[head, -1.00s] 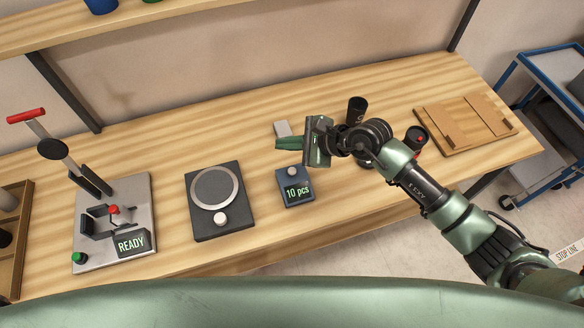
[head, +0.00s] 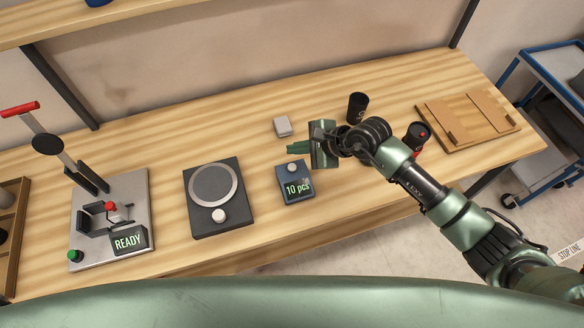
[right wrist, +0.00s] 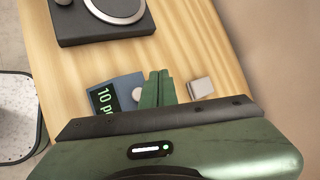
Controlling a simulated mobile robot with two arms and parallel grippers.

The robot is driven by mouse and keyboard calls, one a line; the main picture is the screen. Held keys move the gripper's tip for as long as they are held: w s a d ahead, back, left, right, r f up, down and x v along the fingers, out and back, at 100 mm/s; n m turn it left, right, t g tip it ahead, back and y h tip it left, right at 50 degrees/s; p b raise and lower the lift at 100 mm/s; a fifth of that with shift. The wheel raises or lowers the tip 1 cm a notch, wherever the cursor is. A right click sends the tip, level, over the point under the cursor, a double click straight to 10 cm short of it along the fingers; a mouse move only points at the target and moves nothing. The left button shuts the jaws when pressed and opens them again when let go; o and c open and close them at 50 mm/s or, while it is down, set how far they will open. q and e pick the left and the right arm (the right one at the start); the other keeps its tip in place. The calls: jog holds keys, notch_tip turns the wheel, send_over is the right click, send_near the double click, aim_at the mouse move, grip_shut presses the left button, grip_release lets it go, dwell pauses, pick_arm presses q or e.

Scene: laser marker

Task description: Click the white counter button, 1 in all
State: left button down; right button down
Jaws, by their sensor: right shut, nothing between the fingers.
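The counter (head: 297,190) is a small blue box on the bench, its display reading "10 pcs". Its round white button (head: 292,168) is at the back of its top. My right gripper (head: 289,147) is shut and empty, its green fingers just behind the button in the head view and apart from it as far as I can tell. In the right wrist view the fingertips (right wrist: 158,78) show beside the white button (right wrist: 138,94), and the gripper body hides part of the counter (right wrist: 118,88). My left gripper is not in view.
A small grey block (head: 283,126) lies behind the fingers. A dark scale-like device (head: 236,222) stands left of the counter, and a press with a "READY" display (head: 90,236) further left. Black cylinders (head: 357,107) and a wooden board (head: 468,141) are to the right.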

jog(key=b, duration=0.3)
send_over(295, 169)
notch_tip(295, 169, down, 4)
jog(key=shift+w+f, duration=0.1)
jog(key=shift+f, duration=0.55)
dwell(1.2)
jog(key=shift+f+b, duration=0.4)
jog(key=shift+b, duration=0.35)
jog(key=shift+f+b, duration=0.55)
dwell(0.4)
jog(key=shift+d+r, duration=0.1)
jog(key=shift+r+p, duration=0.55)
jog(key=shift+r, duration=0.3)
jog(key=shift+r+p, duration=1.6)
jog(key=shift+r, duration=0.9)
